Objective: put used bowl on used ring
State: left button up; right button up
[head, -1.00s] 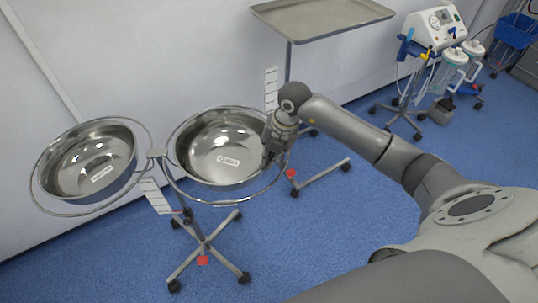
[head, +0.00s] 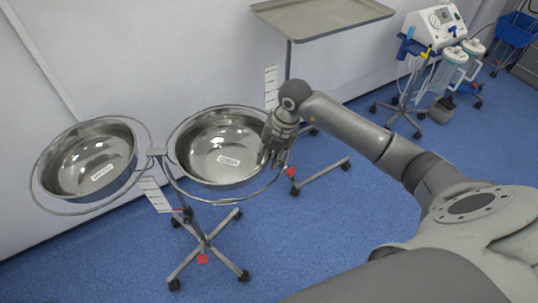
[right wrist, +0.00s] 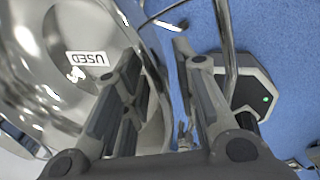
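The used bowl (head: 215,140) is a shiny steel bowl with a white USED label, which reads clearly in the right wrist view (right wrist: 88,58). It lies upright within the used ring (head: 200,201), the right-hand hoop of the stand. A gap shows between bowl and hoop at the front right; whether it is fully seated I cannot tell. My right gripper (head: 271,160) is at the bowl's right rim, fingers pointing down and spread apart. In the wrist view my gripper (right wrist: 162,68) has the bowl's edge beside its left finger. My left gripper is out of view.
A second steel bowl (head: 85,165) sits in the left hoop (head: 62,213) of the same wheeled stand (head: 205,245). A grey tray table (head: 320,18) stands behind. A suction machine (head: 435,27) is at the back right. Blue floor is open in front.

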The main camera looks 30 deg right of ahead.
jog(key=v, duration=1.1)
jog(key=shift+r, duration=0.35)
jog(key=shift+f, duration=0.1)
